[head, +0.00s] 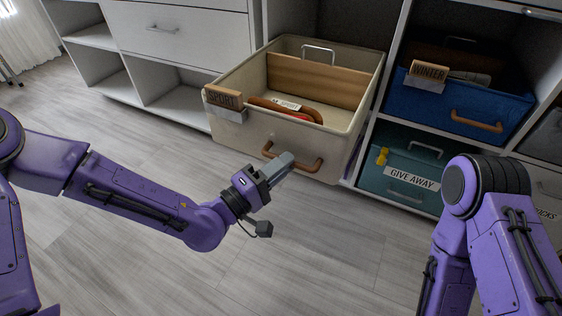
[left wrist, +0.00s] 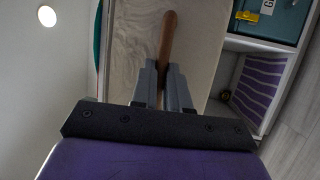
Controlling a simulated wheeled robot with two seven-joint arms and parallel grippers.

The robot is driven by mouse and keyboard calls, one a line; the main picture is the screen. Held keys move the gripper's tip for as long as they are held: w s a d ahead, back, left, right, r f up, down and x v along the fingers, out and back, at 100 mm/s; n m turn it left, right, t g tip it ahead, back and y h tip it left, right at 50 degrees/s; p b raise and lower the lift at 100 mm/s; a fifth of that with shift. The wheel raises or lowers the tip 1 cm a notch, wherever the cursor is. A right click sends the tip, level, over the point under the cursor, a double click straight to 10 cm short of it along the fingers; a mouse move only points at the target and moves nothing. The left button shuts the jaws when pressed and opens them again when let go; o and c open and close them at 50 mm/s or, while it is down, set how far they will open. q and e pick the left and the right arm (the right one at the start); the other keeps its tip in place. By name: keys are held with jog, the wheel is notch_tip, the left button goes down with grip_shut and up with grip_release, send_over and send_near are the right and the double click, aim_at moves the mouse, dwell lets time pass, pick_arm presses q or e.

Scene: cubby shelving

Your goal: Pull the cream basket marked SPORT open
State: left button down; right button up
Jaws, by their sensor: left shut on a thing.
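The cream basket (head: 232,140) marked SPORT stands pulled out of its cubby, jutting well forward of the shelf front. A wooden tag (head: 223,97) reading SPORT sits on its front left rim. Its front has a brown handle (head: 311,165). My left gripper (head: 284,160) is at the left part of this handle, shut on it. In the left wrist view the handle (left wrist: 168,38) runs down between the two fingers. Inside the basket are a wooden divider (head: 318,82), a brown curved thing and a white label. My right arm shows at the right, but its gripper is out of view.
A blue basket (head: 455,104) tagged WINTER sits in the cubby to the right. Below it is a teal basket (head: 378,173) labelled GIVE AWAY. White drawers and open cubbies (head: 180,100) stand at the left. The wooden floor in front is clear.

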pick_arm(q)
jog(key=c, duration=1.1)
grip_release()
jog(key=p+v, duration=0.2)
jog(key=v, duration=0.8)
jog(key=shift+s+a+f+p, duration=0.15)
jog(key=shift+s+a+p, duration=0.1)
jog(key=shift+p, duration=0.15)
pick_arm(e)
jog(key=r, duration=0.1)
jog(key=w+r+m, duration=0.1)
jog(key=r+t, duration=0.1)
jog(key=shift+w+d+h, duration=0.2)
jog(key=shift+d+h, duration=0.05)
jog(key=shift+h, duration=0.15)
